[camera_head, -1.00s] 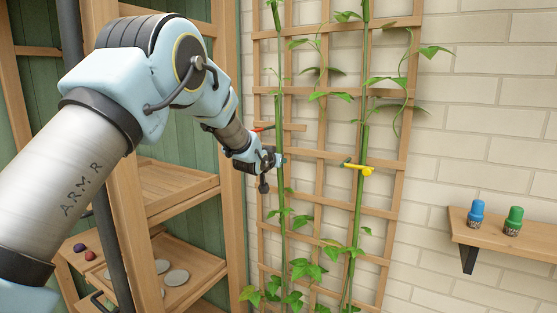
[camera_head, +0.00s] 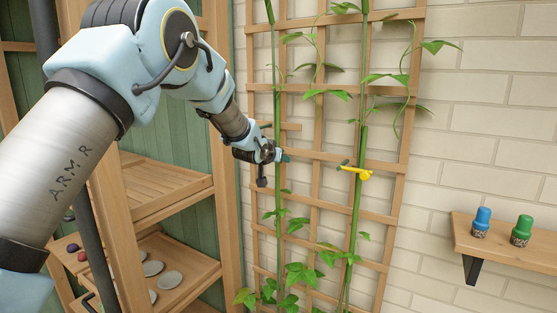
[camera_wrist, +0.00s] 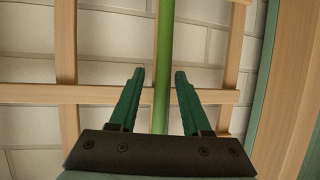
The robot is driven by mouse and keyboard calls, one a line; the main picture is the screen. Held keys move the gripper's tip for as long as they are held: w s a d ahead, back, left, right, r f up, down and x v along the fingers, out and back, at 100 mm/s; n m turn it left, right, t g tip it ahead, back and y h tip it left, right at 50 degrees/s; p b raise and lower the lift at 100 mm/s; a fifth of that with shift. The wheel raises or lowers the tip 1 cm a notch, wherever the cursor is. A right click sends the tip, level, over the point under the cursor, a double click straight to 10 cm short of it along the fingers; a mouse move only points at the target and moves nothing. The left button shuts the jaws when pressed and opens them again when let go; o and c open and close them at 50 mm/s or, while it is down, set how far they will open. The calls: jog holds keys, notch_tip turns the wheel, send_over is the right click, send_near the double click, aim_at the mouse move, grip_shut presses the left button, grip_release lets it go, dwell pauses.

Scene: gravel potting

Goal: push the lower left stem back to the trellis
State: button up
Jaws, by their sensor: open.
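The left green stem (camera_head: 278,108) runs upright in front of the wooden trellis (camera_head: 320,156) in the head view, with leaves along its lower part. My gripper (camera_head: 284,157) is at this stem around mid height and hides part of it. In the wrist view the stem (camera_wrist: 164,45) runs between the two green fingers of my open gripper (camera_wrist: 160,72), in line with the gap. Trellis slats (camera_wrist: 65,50) lie behind it. I cannot tell whether a finger touches the stem, or how far the stem stands off the trellis.
A yellow clip (camera_head: 360,172) sits on the right stem (camera_head: 357,205). A wooden shelf rack (camera_head: 165,187) with several discs stands left of the trellis. A wall shelf (camera_head: 515,242) at right holds a blue bottle (camera_head: 481,222) and a green bottle (camera_head: 521,231).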

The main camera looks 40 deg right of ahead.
jog(key=b+v, duration=0.4)
jog(key=v, duration=0.7)
jog(key=shift+b, duration=0.4)
jog(key=shift+d+f, duration=0.1)
